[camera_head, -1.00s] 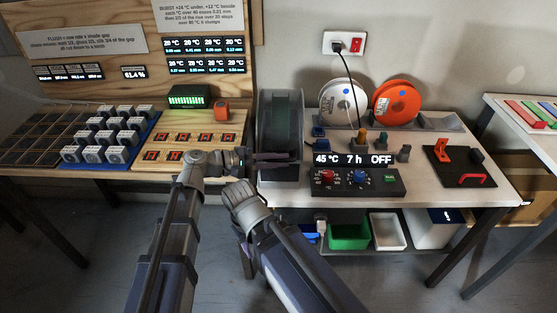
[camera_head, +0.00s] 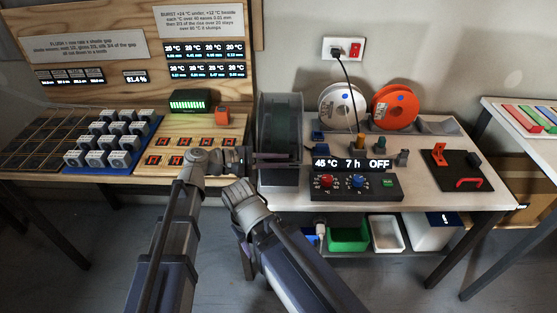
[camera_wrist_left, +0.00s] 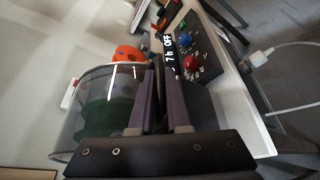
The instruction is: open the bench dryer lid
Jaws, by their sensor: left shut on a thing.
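The bench dryer (camera_head: 279,112) is a dark see-through rounded housing at the left end of the right bench, with a dark green spool inside. It also shows in the left wrist view (camera_wrist_left: 88,100), and its lid looks closed. My left gripper (camera_head: 290,160) is at the dryer's front, its fingers reaching right across it. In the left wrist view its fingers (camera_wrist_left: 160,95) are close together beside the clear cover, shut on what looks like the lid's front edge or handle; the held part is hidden. My right gripper (camera_head: 247,264) hangs low before the bench, its fingers unclear.
A control box (camera_head: 355,186) with red and blue knobs stands right of the dryer, under a display reading 45 °C, 7 h, OFF. White (camera_head: 343,106) and orange (camera_head: 395,103) spools stand behind. A black cable (camera_head: 350,85) hangs from the wall socket.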

